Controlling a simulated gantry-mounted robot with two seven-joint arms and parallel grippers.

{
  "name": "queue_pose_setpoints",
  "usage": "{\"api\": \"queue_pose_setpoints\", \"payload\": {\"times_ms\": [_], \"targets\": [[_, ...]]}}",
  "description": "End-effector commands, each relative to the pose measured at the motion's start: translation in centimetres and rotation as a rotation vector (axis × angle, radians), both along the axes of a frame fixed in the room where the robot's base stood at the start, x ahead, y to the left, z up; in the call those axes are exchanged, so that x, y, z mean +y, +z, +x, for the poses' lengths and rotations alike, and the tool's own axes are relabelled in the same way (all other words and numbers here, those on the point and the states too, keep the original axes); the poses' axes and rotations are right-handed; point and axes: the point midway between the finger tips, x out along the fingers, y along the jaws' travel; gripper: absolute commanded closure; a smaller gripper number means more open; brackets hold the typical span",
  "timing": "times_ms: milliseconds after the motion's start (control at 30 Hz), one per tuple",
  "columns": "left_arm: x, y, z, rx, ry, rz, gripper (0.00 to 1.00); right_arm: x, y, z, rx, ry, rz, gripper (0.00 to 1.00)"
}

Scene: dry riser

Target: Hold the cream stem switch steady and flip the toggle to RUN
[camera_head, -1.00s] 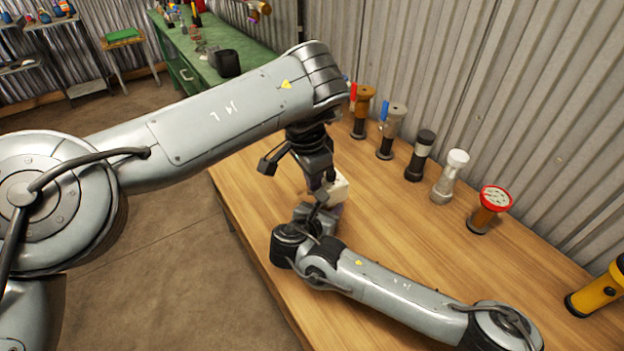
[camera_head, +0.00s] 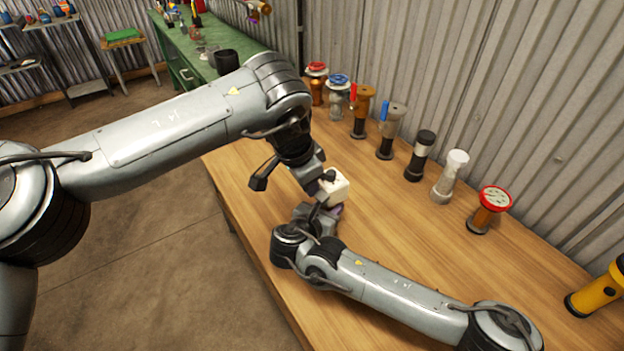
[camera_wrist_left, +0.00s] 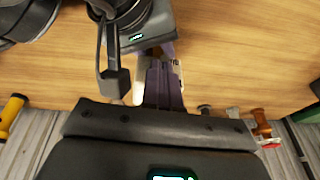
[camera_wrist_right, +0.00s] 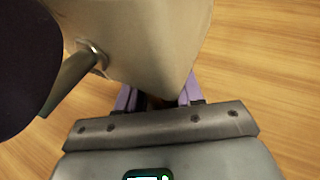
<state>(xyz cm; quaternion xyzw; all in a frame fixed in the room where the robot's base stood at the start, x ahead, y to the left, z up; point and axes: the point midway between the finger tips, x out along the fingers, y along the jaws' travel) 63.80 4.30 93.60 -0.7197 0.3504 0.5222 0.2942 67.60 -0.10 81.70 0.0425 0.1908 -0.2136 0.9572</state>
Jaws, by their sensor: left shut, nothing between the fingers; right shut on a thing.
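My right gripper (camera_wrist_right: 158,96) is shut on the switch from below. My left gripper (camera_wrist_left: 162,62) is shut and empty, close beside the switch's toggle side. Whether its fingers touch the toggle is hidden.
Several valve-like posts stand along the back of the bench (camera_head: 420,265), including a red-topped one (camera_head: 493,200) and a clear one with a white cap (camera_head: 450,178). A yellow one (camera_head: 600,290) is at far right. A corrugated wall (camera_head: 520,100) rises behind them.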

Motion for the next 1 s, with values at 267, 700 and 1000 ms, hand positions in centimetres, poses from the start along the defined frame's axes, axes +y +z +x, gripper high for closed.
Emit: {"api": "queue_pose_setpoints", "payload": {"times_ms": [267, 700, 1000], "targets": [[0.9, -0.8, -0.5, -0.107, 0.003, -0.162, 1.0, 0.0, 0.0, 0.0, 0.0, 0.0, 0.001, 1.0], [1.3, -1.3, -0.8, -0.24, 0.002, -0.34, 1.0, 0.0, 0.0, 0.0, 0.0, 0.0, 0.0, 1.0], [1.0, -1.2, -0.6, -0.237, 0.003, -0.338, 1.0, 0.0, 0.0, 0.0, 0.0, 0.0, 0.0, 1.0]]}}
